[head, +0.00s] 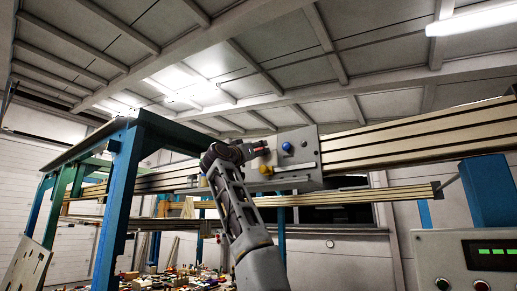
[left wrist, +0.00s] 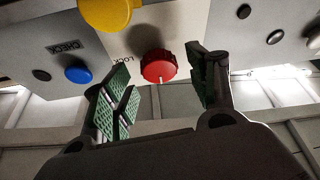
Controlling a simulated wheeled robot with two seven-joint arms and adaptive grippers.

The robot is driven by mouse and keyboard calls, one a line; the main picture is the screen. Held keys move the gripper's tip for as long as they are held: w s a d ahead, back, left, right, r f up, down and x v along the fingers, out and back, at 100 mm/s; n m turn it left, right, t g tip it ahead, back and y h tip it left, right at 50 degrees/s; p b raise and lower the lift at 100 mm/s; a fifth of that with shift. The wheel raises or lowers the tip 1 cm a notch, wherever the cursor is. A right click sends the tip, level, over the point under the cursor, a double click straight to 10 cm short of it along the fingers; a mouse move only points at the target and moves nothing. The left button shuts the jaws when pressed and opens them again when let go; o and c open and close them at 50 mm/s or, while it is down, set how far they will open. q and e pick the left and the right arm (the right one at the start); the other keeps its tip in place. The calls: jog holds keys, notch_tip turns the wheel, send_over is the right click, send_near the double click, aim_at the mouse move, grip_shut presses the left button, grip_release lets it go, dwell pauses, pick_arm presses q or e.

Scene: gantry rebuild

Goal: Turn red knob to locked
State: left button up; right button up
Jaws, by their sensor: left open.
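The red knob (left wrist: 158,66) sits on a pale panel in the left wrist view, with a small light mark on its near edge. A LOCK label (left wrist: 127,62), upside down in this view, lies just left of it. My left gripper (left wrist: 160,86) is open, with one green-padded finger on each side of the knob; I see no clear contact. In the head view my left gripper (head: 244,152) is at the left part of the panel (head: 305,178), and the red knob is hard to make out there. My right gripper is not in view.
A yellow knob (left wrist: 105,12) and a blue button (left wrist: 78,74) near a CHECK label (left wrist: 65,48) are close by. The panel hangs on a long metal rail (head: 410,147). A blue frame (head: 120,180) stands left; a control box (head: 465,262) is at lower right.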

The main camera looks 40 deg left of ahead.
pick_arm(q)
jog(key=shift+p+x, duration=0.4)
jog(key=shift+x, duration=0.65)
jog(key=c, duration=1)
